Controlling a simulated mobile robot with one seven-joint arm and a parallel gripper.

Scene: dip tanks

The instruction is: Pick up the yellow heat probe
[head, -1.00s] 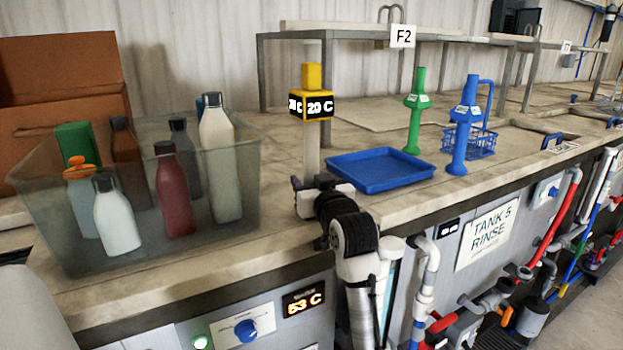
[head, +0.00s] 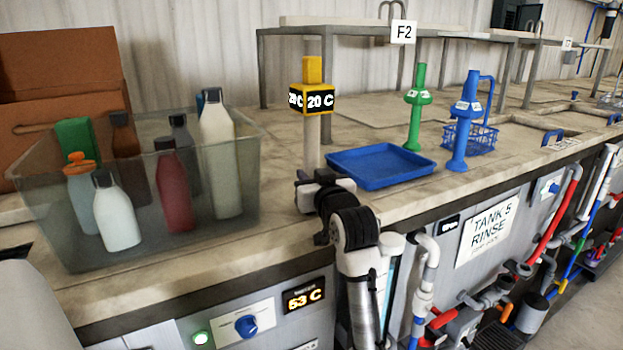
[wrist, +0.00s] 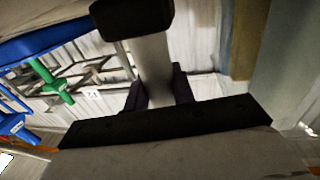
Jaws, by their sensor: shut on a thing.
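The yellow heat probe (head: 313,72) stands upright above the counter, with a yellow top, a black display band reading 20 C and a pale grey shaft below. My gripper (head: 318,180) is at the lower part of the shaft, near the counter's front edge. In the wrist view the grey shaft (wrist: 155,72) runs between the two dark fingers of my gripper (wrist: 160,92), which are shut on it. The probe's lower end is hidden behind my gripper in the head view.
A clear bin (head: 50,215) of several bottles stands left. A blue tray (head: 380,168), a green probe-like tool (head: 416,110), a blue one (head: 463,125) and a blue basket (head: 480,140) stand right. A metal rack (head: 262,75) is behind. Pipes (head: 425,275) run below the counter.

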